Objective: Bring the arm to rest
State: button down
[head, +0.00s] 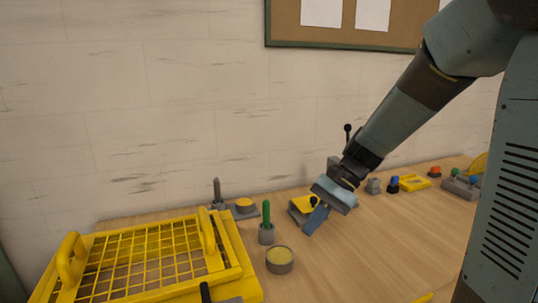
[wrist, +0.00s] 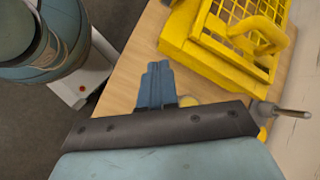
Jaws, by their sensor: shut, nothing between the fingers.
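My arm reaches in from the upper right in the head view, and my gripper (head: 316,218) points down and to the left over the middle of the table. Its blue fingers are together with nothing between them. In the wrist view the shut fingers (wrist: 154,82) stand out against the wooden table top. A yellow and grey part lies just behind the gripper in the head view, partly hidden by it.
A yellow mesh basket (head: 235,265) fills the front left of the table (head: 370,255). A round yellow-topped cup (head: 280,260) and a green peg in a grey holder (head: 266,225) stand near it. Small coloured parts line the back right.

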jog(key=s+d+r+n+t+h, duration=0.5)
jog(key=s+d+r+t+h, duration=0.2)
jog(key=d, duration=0.6)
jog(key=s+r+t, duration=0.2)
jog(key=s+r, duration=0.1)
jog(key=shift+d+r+n, duration=0.15)
jog(key=shift+d+n, duration=0.15)
jog(key=shift+n, duration=0.1)
jog(key=shift+a, duration=0.1)
